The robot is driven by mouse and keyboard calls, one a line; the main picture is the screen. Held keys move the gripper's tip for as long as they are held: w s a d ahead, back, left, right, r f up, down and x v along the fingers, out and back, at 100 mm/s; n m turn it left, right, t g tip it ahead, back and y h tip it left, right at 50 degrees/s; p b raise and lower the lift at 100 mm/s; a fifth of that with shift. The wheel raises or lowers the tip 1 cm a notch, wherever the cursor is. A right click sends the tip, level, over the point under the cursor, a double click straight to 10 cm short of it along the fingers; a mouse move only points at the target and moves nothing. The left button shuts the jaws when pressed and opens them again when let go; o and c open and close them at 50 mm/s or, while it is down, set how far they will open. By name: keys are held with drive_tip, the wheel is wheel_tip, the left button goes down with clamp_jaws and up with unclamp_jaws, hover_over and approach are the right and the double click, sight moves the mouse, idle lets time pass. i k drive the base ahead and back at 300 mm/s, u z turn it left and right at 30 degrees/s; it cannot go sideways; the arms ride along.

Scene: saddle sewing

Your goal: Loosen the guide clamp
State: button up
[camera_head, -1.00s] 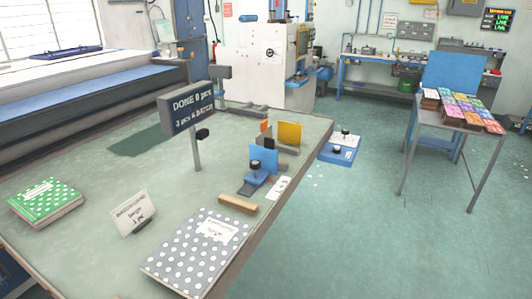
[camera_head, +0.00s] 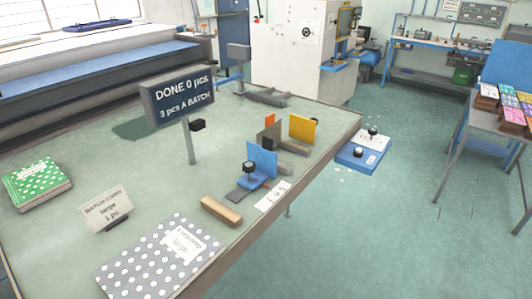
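The guide clamp appears to be the black knob (camera_head: 249,167) on a blue base at the foot of an upright blue plate (camera_head: 262,160), near the table's right edge. Whether the knob is tight or loose cannot be seen. Behind the blue plate stand a grey block (camera_head: 269,134), a small orange piece (camera_head: 270,119) and a yellow plate (camera_head: 303,128). My gripper is not in view.
A sign (camera_head: 178,98) stands mid-table. A blue box with a knob (camera_head: 364,150) is beyond the right edge.

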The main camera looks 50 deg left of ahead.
sight(248, 167)
drive_tip(key=i, duration=1.95)
drive_tip(key=u, duration=3.4)
